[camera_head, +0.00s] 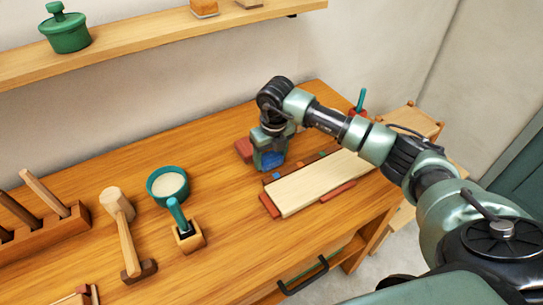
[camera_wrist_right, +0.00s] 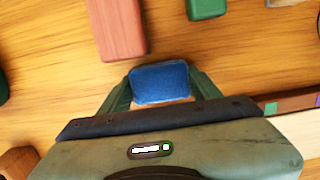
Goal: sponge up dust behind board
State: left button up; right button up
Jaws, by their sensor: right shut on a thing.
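My right gripper (camera_head: 268,150) is low over the workbench, just left of the back-left end of the pale board (camera_head: 318,183). It is shut on a blue sponge (camera_wrist_right: 160,83), which sits between both fingers in the right wrist view. The sponge shows as a blue patch in the head view (camera_head: 272,160). Whether it touches the wood I cannot tell. The board lies flat with reddish bars along its edges and a dark strip with coloured pieces (camera_head: 311,163) behind it. I cannot make out any dust. My left gripper is not in view.
A red block (camera_wrist_right: 118,28) lies close behind the sponge. A shelf (camera_head: 150,38) runs above.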

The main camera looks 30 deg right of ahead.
jog(key=shift+s+a, duration=0.1)
jog(key=shift+r+p, duration=1.9)
jog(key=shift+r, duration=1.1)
